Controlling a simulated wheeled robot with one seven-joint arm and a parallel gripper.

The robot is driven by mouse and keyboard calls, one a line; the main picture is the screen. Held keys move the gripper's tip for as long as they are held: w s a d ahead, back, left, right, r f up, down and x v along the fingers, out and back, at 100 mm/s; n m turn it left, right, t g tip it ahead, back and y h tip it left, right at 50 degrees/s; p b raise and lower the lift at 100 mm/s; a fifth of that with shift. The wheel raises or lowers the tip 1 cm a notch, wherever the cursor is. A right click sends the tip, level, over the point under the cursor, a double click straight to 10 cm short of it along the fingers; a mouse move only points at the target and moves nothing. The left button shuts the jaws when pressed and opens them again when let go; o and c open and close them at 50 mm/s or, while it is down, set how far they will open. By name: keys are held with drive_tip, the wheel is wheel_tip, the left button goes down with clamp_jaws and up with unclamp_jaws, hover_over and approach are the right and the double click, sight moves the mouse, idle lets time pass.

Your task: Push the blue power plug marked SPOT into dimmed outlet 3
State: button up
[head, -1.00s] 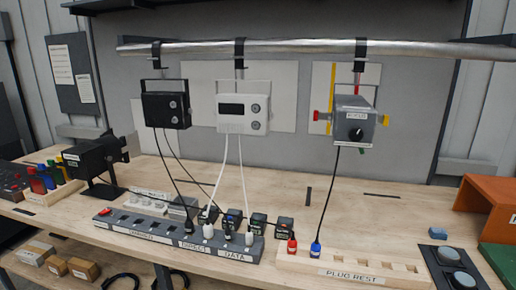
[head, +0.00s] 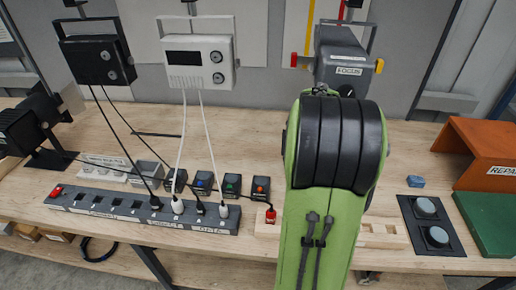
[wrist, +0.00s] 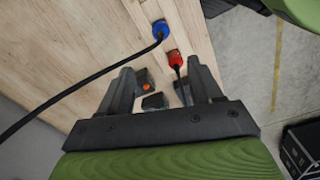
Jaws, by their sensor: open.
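The blue plug (wrist: 160,29) stands in the wooden plug rest (wrist: 148,10), with its black cable running off to the left in the wrist view. A red plug (wrist: 175,58) stands beside it, and it also shows in the head view (head: 270,215). My gripper (wrist: 155,75) is open and empty, short of both plugs, with the red one nearer. In the head view my green arm hides the blue plug and my fingers. The power strip (head: 95,207) has dimmed, direct and data sections; several dimmed outlets (head: 118,205) look empty. The SPOT marking is not readable.
A grey FOCUS lamp (head: 347,68) hangs behind my arm.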

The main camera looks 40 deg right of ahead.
drive_tip(key=f, duration=0.5)
drive_tip(key=f+b, duration=0.1)
drive_tip(key=f, duration=0.4)
drive_tip(key=f+b, duration=0.1)
drive_tip(key=f, duration=0.4)
drive_tip(key=shift+s+f, duration=0.3)
drive_tip(key=shift+f, duration=0.1)
clamp_jaws()
drive_tip(key=shift+r+p, duration=1.8)
drive_tip(key=shift+r, duration=0.85)
